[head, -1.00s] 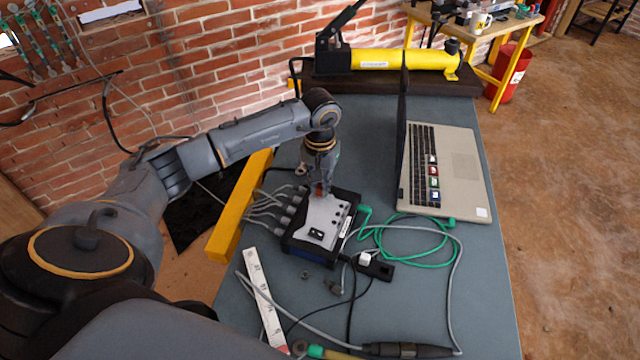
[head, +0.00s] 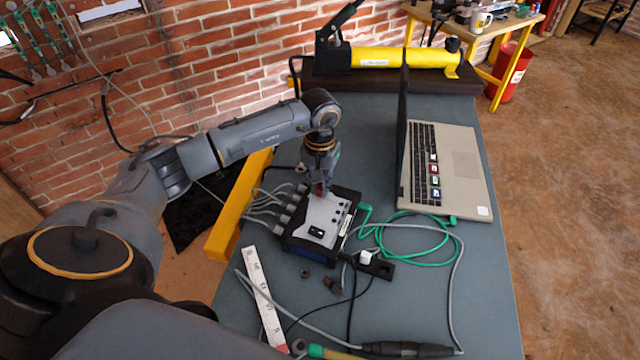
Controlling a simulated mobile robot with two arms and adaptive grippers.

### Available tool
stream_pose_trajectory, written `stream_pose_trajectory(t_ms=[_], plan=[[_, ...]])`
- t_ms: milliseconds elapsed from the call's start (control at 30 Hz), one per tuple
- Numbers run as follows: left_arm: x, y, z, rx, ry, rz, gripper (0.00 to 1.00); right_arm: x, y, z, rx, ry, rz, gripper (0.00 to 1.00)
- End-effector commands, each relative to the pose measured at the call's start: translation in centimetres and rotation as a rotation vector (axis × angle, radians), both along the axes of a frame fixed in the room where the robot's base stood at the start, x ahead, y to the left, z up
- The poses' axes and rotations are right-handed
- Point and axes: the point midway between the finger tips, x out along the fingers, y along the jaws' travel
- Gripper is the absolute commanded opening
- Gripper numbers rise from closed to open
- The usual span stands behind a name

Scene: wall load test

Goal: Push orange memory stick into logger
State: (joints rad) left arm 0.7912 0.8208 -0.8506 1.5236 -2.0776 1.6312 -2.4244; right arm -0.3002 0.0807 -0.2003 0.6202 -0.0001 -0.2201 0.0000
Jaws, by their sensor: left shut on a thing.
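The logger (head: 322,222) is a black box with a light grey top face, lying on the blue-grey table with grey plugs along its left side. My left gripper (head: 320,190) points down at the far part of its top. It is shut on a small orange-red piece, which I take to be the orange memory stick (head: 321,191). The fingers hide most of the stick, so I cannot tell whether its end is in a slot or only touches the logger. My right gripper is not in view.
An open laptop (head: 465,165) with several small coloured pieces on its keyboard stands to the right. Green and grey cables (head: 425,262) loop between it and the logger. A yellow bar (head: 238,207) lies at the left edge, and a white ruler (head: 264,300) lies in front.

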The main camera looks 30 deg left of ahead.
Motion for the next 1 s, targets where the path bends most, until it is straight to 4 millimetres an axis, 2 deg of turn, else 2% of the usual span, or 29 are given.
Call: stream_pose_trajectory(t_ms=[133,167,233,300,500,567,600,1000], plan=[[-0.04,0.01,-0.06,0.001,0.002,0.0,0.0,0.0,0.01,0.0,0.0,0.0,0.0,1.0],[-0.04,0.01,-0.06,0.001,0.002,0.0,0.17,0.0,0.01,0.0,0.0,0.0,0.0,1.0],[-0.05,0.0,-0.06,0.001,0.002,0.0,0.31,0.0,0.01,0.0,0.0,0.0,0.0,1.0],[-0.04,0.0,-0.05,0.001,0.001,0.0,0.41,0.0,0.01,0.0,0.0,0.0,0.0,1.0],[-0.03,0.0,-0.03,0.0,0.001,0.0,0.41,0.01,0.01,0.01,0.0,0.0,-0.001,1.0],[-0.03,-0.01,-0.03,0.0,0.001,0.0,0.29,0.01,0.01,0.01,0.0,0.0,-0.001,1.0],[-0.03,-0.01,-0.03,0.0,0.001,0.0,0.26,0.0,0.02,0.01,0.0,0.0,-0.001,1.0],[0.01,0.0,0.45,0.0,0.0,0.0,0.26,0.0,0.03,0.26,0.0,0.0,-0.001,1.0]])
